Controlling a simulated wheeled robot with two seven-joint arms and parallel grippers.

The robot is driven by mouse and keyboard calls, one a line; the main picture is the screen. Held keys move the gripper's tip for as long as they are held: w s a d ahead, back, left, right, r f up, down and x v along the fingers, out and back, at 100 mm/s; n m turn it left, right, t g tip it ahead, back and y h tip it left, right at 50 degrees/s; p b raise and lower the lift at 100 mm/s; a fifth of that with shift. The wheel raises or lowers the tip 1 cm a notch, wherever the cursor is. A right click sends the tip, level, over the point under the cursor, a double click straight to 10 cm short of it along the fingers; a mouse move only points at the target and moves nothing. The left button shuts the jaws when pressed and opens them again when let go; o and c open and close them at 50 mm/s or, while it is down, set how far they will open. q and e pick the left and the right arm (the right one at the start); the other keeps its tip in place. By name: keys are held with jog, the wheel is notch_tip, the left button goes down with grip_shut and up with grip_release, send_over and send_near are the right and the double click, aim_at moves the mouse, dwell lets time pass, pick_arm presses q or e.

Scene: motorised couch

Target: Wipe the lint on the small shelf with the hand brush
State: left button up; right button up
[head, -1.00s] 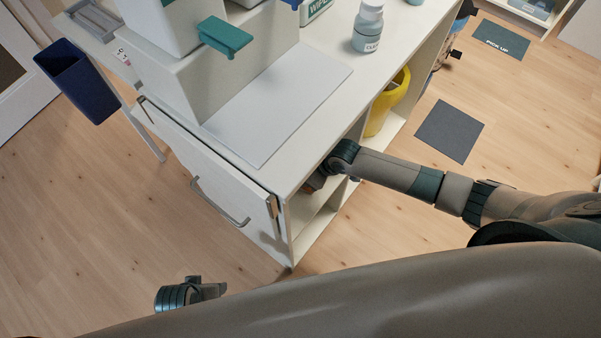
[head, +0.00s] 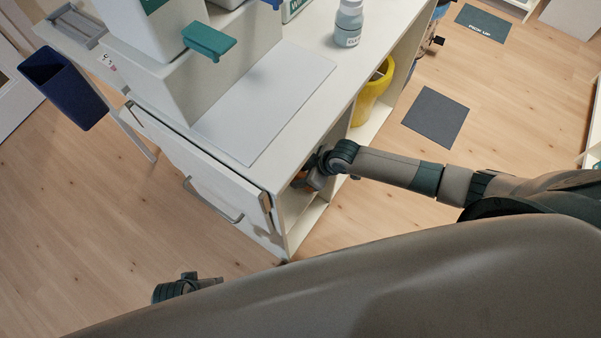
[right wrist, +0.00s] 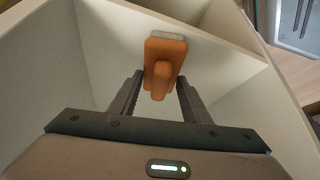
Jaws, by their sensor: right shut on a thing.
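The orange hand brush (right wrist: 165,50) is held upright in the right wrist view, its handle between my right gripper's fingers (right wrist: 159,88). Its pale bristle edge is close to or touching a white panel; I cannot tell which. In the head view my right gripper (head: 310,180) is at the open side of the white cabinet's small shelf (head: 296,205), with a bit of orange showing. No lint can be made out. My left gripper (head: 212,283) is low at the left, away from the cabinet; its jaws are unclear.
The white cabinet top (head: 310,105) carries a bottle (head: 348,24) and a white mat (head: 270,100). A yellow bin (head: 372,92) stands in the neighbouring compartment. A drawer front with a handle (head: 212,200) faces left. A blue bin (head: 65,88) hangs at left. Floor at right is open.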

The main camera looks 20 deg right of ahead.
jog(key=shift+s+a+r+p, duration=0.1)
jog(key=shift+s+a+p, duration=0.1)
jog(key=shift+p, duration=0.25)
jog(key=shift+w, duration=0.15)
jog(key=shift+w+a+b, duration=0.45)
jog(key=shift+w+a, duration=0.65)
jog(key=shift+w, duration=0.25)
jog(key=shift+f, duration=0.2)
jog(key=shift+w+a+r+b, duration=0.1)
jog(key=shift+w+a+b, duration=0.05)
jog(key=shift+w+a, duration=0.5)
jog(key=shift+w+a+r+b, duration=0.15)
jog(key=shift+w+a, duration=0.3)
jog(key=shift+w, duration=0.3)
jog(key=shift+f, duration=0.1)
